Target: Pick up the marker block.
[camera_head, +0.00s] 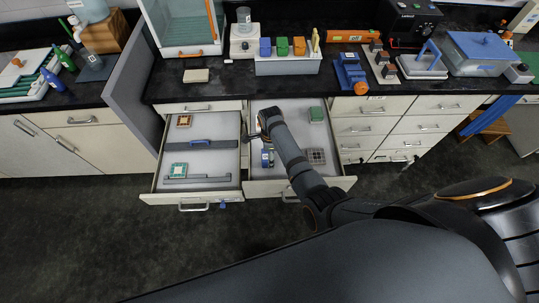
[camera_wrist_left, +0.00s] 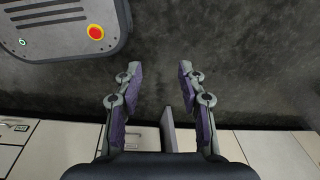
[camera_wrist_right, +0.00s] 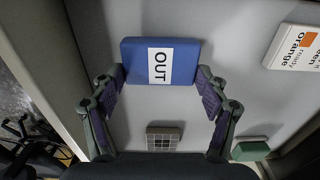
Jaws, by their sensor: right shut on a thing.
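The marker block is a blue block (camera_wrist_right: 136,68) with a white label reading OUT, between the fingertips of my right gripper (camera_wrist_right: 162,78) in the right wrist view. Both fingers press on its sides. In the head view the blue block (camera_head: 266,160) is partly covered by my right arm, in the front left of the right open drawer. I cannot tell whether it touches the drawer floor. My left gripper (camera_wrist_left: 160,68) is open and empty above the dark floor, and is not visible in the head view.
The right drawer (camera_head: 345,183) also holds a grid-patterned block (camera_head: 316,156), a green block (camera_head: 317,114) and a white labelled block (camera_wrist_right: 293,47). The left drawer (camera_head: 160,197) is open, with several items inside. The counter above (camera_head: 218,90) carries equipment and coloured containers.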

